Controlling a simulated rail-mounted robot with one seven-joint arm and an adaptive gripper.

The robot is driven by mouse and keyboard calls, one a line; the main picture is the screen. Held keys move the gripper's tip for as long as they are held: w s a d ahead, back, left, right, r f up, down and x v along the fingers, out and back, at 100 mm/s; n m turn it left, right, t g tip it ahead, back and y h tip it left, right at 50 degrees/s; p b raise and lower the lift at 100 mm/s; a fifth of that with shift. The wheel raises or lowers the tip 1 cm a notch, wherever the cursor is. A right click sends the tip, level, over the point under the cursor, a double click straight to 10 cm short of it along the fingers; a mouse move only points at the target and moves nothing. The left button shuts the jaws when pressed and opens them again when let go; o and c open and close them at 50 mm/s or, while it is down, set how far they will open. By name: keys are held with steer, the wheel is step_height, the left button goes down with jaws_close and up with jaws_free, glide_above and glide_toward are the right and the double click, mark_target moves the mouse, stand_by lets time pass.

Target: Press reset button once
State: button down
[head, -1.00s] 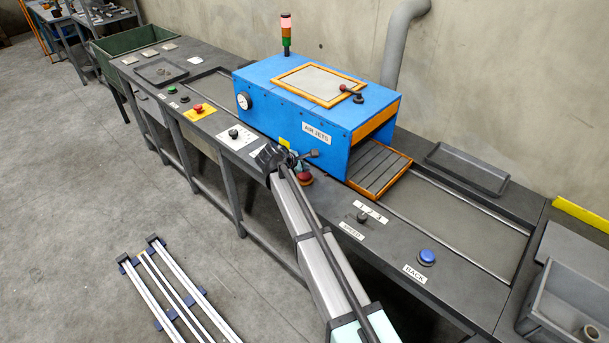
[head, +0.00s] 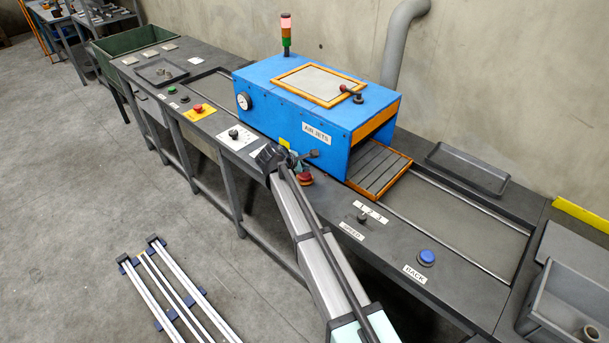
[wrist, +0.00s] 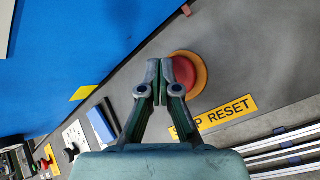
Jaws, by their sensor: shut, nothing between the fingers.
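The red round button (wrist: 184,72) on an orange base sits beside a yellow label (wrist: 227,112) that reads "RESET" after a word partly hidden by a finger. The button also shows in the head view (head: 305,180), just in front of the blue machine. My gripper (wrist: 159,68) is shut and empty. In the wrist view its fingertips overlap the left edge of the button. Whether they touch it or hover above it I cannot tell. In the head view my wrist hides most of the fingers.
The blue air-jets box (head: 300,110) stands close behind my gripper. A speed knob (head: 362,217) and a blue rack button (head: 427,257) lie to the right on the bench. A white plate with a black knob (head: 234,134) and a red-on-yellow button (head: 198,109) lie to the left.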

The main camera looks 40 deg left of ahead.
mark_target(304, 175)
steer(key=shift+f, duration=0.1)
steer(key=shift+f, duration=0.35)
steer(key=shift+f, duration=0.5)
stand_by(1.0)
steer(key=shift+r, duration=0.95)
steer(key=shift+r+p, duration=1.55)
steer(key=shift+r, duration=0.95)
